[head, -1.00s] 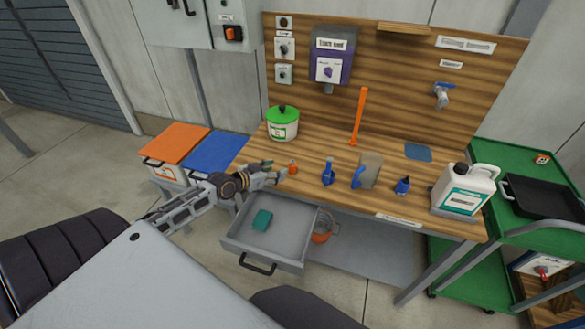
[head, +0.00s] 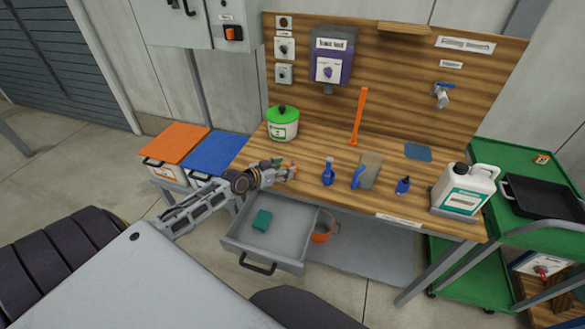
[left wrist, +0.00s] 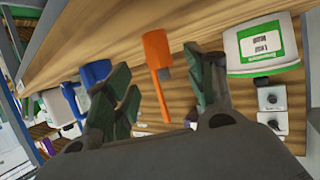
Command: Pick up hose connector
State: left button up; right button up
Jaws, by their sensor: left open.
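The hose connector (head: 294,168), a small orange piece, stands on the workbench near its left front edge. In the left wrist view the orange connector (left wrist: 157,48) shows between and beyond the two fingers, with a grey part at one end. My left gripper (head: 285,169) is open at the connector, its fingertips partly covering it in the head view. In the left wrist view the open fingers (left wrist: 162,88) lie on either side of it, with gaps visible. My right gripper is not in view.
The workbench (head: 330,150) carries a green-lidded tub (head: 283,130), an upright orange stick (head: 358,118), blue bottles (head: 328,172) and a white jug (head: 464,190). An open drawer (head: 290,228) with a teal block (head: 262,220) lies below the gripper.

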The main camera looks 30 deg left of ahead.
aim_at(291, 165)
pick_arm(q)
jog(key=shift+w, duration=0.1)
dwell(0.3)
jog(key=shift+x, duration=1.25)
jog(key=shift+p+x, duration=0.35)
jog(key=shift+x, duration=0.85)
jog(key=c, duration=0.9)
